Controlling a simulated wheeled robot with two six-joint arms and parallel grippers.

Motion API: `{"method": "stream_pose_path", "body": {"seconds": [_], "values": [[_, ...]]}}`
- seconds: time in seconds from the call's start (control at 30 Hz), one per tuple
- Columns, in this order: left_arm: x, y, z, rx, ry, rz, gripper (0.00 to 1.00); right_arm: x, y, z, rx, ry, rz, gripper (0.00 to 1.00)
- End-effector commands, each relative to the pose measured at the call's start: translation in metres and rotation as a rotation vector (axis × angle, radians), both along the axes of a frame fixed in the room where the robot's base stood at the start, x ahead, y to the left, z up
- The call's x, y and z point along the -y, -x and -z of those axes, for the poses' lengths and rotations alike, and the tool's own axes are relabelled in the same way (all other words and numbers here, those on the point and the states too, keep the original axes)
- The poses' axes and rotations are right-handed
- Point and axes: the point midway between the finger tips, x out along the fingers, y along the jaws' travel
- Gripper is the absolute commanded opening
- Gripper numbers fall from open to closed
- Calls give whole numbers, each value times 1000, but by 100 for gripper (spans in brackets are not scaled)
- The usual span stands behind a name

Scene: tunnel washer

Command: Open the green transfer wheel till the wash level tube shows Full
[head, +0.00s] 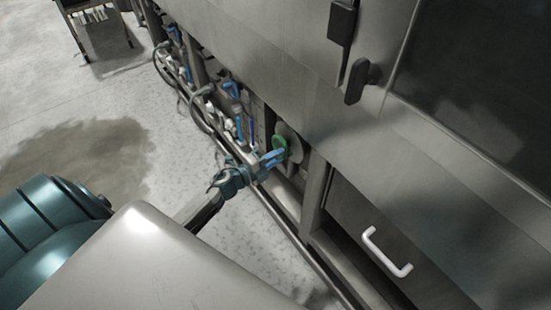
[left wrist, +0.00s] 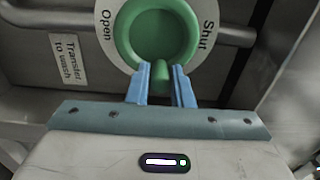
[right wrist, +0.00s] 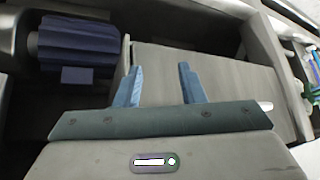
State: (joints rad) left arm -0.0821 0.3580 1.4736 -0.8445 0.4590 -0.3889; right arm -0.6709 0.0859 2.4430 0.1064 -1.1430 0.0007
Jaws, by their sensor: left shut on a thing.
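The green transfer wheel (head: 280,144) sits low on the washer's side in the head view. In the left wrist view the green wheel (left wrist: 158,32) is ringed by a pale plate marked "Open" at left and "Shut" at right. A sign (left wrist: 69,60) beside it reads "Transfer to wash". My left gripper (left wrist: 161,72) is shut on the wheel's green stub, which points down toward me. My right gripper (right wrist: 159,70) is open with nothing between its blue fingers. I cannot pick out the wash level tube or its reading.
Several hoses and blue fittings (head: 236,118) line the washer's lower side beyond the wheel. A white handle (head: 386,256) sticks out of a lower panel at right. A dark wet patch (head: 105,150) marks the floor. A dark blue ribbed part (right wrist: 78,45) is near my right gripper.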

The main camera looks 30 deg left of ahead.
Motion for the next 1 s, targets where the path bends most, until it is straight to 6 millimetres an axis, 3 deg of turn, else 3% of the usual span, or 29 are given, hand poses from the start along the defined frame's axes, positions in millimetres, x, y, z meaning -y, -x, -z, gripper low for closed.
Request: {"method": "stream_pose_path", "body": {"seconds": [0.03, 0.43, 1.0], "values": [[1, 2, 7, 11, -34, 1, 0, -3, -1, 7, 24, -15, 2, 36], [1, 2, 12, 92, -233, 1, 0, -13, -11, 15, 177, -95, 26, 36], [1, 2, 13, 108, -274, 2, 0, -15, -13, 15, 211, -112, 33, 36]]}}
